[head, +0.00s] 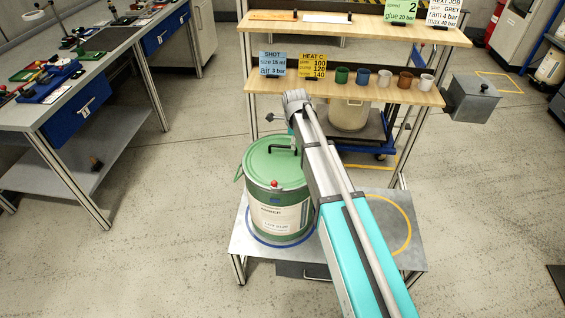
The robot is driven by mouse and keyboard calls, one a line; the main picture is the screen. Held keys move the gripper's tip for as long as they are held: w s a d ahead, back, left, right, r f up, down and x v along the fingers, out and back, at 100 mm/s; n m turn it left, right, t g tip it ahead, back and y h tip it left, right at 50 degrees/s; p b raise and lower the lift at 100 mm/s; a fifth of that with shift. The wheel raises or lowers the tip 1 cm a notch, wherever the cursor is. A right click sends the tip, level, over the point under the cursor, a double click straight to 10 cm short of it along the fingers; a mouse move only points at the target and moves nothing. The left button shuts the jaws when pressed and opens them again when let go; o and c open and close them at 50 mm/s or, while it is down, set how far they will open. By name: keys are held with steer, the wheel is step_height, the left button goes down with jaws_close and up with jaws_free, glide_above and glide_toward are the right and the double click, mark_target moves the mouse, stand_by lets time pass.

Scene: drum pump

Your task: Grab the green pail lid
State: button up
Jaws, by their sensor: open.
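The green pail lid (268,165) sits on top of the green pail (280,214), whose white label faces me. The lid has a black bar handle (283,149) near its far right side and a small red knob (274,184) at its near edge. My arm crosses in front from the lower right, and its end is above and just beyond the lid in the picture. The arm covers the right edge of the lid and pail. My gripper's fingers do not show; the wrist and arm hide them.
The pail stands in a blue ring on a low grey table (244,246); a yellow ring is at its right. Behind is a wooden shelf rack (260,80) with several cups and signs. A workbench (60,105) stands at left. Open floor lies between.

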mark_target(282, 157)
steer(key=shift+w+f+b, duration=0.15)
steer(key=shift+f+b, duration=0.95)
steer(key=shift+f, duration=0.1)
steer(key=shift+w+f+b, duration=0.1)
steer(key=shift+f+b, duration=0.95)
steer(key=shift+f, duration=0.1)
steer(key=shift+c, duration=0.3)
jaws_close()
